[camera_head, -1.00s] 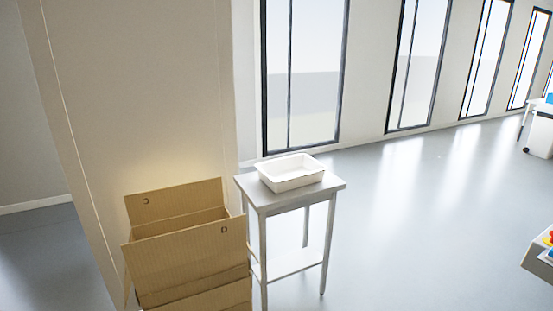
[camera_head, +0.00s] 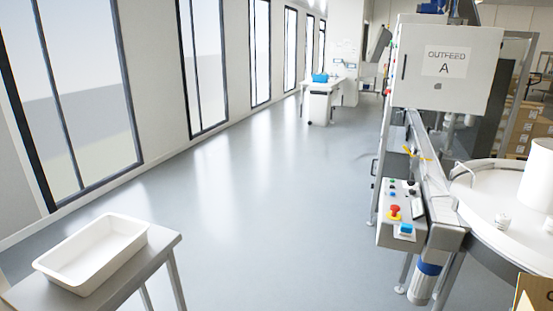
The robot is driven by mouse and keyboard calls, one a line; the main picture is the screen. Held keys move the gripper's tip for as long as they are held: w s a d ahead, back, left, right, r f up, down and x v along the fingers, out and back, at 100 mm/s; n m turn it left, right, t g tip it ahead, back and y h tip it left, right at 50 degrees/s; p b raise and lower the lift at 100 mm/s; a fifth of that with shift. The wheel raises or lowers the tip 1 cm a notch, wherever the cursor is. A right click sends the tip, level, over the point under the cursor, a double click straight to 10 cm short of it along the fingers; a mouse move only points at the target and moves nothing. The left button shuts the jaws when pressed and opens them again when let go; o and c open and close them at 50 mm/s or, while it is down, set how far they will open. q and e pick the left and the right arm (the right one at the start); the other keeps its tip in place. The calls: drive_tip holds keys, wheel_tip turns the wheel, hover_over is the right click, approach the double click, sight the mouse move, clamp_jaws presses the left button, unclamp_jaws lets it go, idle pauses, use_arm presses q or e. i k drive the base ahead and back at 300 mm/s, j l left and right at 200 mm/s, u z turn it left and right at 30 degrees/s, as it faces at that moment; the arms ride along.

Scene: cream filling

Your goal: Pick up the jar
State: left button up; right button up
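Neither of my grippers is in view.
A white tray (camera_head: 92,254) sits on a metal side table (camera_head: 150,262) at the lower left. The OUTFEED A machine (camera_head: 446,62) with its conveyor and control box (camera_head: 402,230) stands at the right. A cardboard box (camera_head: 533,292) shows lower right. The middle floor is clear.

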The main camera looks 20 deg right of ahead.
sight(502, 222)
drive_tip(key=i+z, duration=0.45)
drive_tip(key=i+j+z, duration=0.1)
drive_tip(key=i+z, duration=0.15)
drive_tip(key=z, duration=0.15)
drive_tip(key=i+j+z, duration=0.2)
drive_tip(key=i+z, duration=0.25)
drive_tip(key=i+j+z, duration=0.2)
drive_tip(key=z, duration=0.2)
drive_tip(key=i+j+z, duration=0.2)
drive_tip(key=j+z, duration=0.25)
